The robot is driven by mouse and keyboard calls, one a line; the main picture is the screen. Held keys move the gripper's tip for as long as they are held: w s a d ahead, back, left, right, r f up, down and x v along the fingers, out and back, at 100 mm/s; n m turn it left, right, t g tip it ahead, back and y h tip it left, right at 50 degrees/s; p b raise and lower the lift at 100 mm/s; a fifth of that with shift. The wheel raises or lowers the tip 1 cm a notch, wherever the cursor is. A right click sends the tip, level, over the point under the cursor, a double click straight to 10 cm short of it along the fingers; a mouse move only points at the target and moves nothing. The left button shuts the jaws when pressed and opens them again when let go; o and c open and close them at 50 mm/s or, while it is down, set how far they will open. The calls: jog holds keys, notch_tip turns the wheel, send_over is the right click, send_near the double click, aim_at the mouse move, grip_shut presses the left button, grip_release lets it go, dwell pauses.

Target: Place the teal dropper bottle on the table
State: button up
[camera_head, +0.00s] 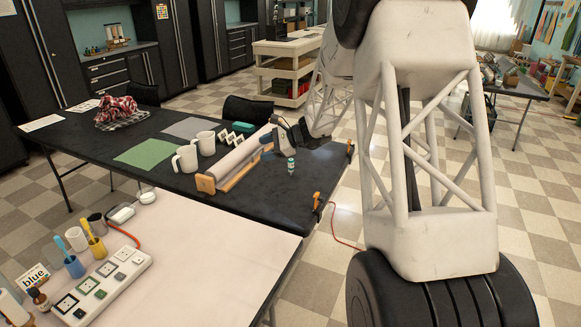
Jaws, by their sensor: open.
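The teal dropper bottle (291,166) is small, with a teal band on a pale body. It appears upright on the black table (262,208), near the right end. My gripper (271,147) is small and dark at the end of my white lattice arm. It is up and to the left of the bottle, by the end of a long white roll. It is open, and the bottle appears apart from it. My arm comes in from the right, and the fingers are partly hard to make out.
A white roll on a wooden stand (232,162) lies left of the bottle. White mugs (187,158), a green sheet (146,153) and a teal box (243,127) are farther away. Orange clamps (317,200) sit at the table's right edge. The black surface in front of the bottle is clear.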

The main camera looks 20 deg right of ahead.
jog(key=w+d+f+m+t, duration=0.5)
jog(key=w+d+f+m, duration=0.1)
jog(key=w+d+f, duration=0.5)
jog(key=m+t+h, duration=0.2)
jog(key=m+t, duration=0.2)
jog(key=m, duration=0.2)
send_near(293, 162)
jog(key=x, duration=0.5)
jog(key=shift+w+f, duration=0.2)
jog(key=shift+f, duration=0.05)
jog(key=shift+x, duration=1.35)
jog(key=shift+a+r, duration=0.1)
jog(key=shift+x, duration=2.5)
jog(key=shift+r, duration=0.15)
